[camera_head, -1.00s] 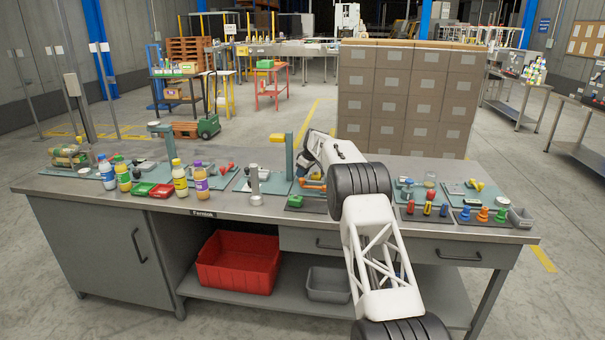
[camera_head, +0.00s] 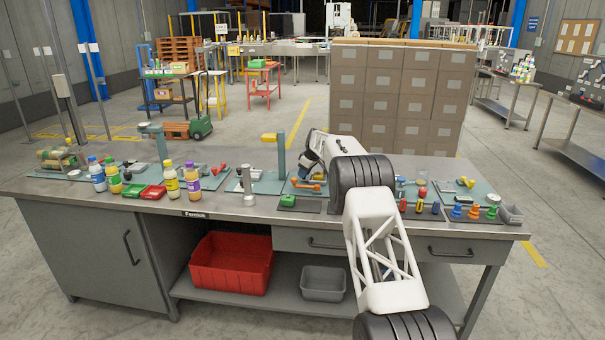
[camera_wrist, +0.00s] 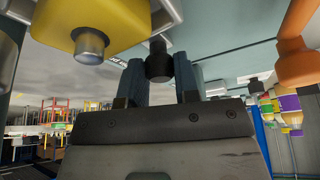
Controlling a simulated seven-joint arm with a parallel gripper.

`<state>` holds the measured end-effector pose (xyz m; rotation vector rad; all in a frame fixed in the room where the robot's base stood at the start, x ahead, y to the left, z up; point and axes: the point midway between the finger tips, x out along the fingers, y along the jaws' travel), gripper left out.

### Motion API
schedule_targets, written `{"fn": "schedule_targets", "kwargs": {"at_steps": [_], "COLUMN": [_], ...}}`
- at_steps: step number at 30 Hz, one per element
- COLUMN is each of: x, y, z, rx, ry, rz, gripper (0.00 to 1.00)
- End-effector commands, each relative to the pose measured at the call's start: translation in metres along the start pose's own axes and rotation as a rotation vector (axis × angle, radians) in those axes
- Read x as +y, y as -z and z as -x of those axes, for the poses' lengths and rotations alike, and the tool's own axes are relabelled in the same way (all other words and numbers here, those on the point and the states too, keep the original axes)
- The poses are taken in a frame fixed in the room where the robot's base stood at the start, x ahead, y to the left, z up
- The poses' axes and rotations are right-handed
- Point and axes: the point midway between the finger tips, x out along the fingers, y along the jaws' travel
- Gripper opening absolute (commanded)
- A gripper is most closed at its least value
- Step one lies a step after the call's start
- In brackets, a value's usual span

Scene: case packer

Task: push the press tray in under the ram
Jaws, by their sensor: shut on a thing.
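The press shows as a teal post (camera_head: 281,155) with a yellow head (camera_head: 268,137) at the middle of the bench. In the wrist view the yellow head (camera_wrist: 125,22) is close, with a metal ram (camera_wrist: 90,45) sticking out of it. My gripper (camera_head: 308,166) is just right of the post, partly hidden by my arm. In the wrist view my gripper's two fingers (camera_wrist: 161,82) are shut on a black knob (camera_wrist: 158,60), beside the ram. The press tray's plate cannot be clearly made out; I cannot tell how far it sits under the ram.
An orange handle (camera_head: 307,185) lies close to my gripper; an orange part (camera_wrist: 297,55) is at right in the wrist view. A green block (camera_head: 287,201) sits on a dark pad in front. Bottles (camera_head: 171,182) stand left, coloured pegs (camera_head: 474,211) right.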

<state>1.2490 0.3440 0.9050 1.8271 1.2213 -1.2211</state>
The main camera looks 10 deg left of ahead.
Motion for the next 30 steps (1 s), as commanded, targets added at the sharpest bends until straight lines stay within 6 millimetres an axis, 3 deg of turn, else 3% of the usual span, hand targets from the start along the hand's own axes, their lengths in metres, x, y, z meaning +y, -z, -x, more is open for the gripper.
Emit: {"fn": "schedule_targets", "kwargs": {"at_steps": [2, 3, 7, 20, 30], "x": [0.0, 0.0, 0.0, 0.0, 0.001], "y": [0.0, 0.0, 0.0, 0.0, 0.0], "z": [0.001, 0.001, 0.0, 0.004, 0.034], "rx": [0.0, 0.0, 0.0, 0.0, 0.001], "ry": [-0.001, -0.001, -0.001, -0.001, -0.002], "rz": [0.0, 0.0, 0.0, 0.0, 0.0], "gripper": [0.0, 0.35, 0.54, 0.54, 0.54]}}
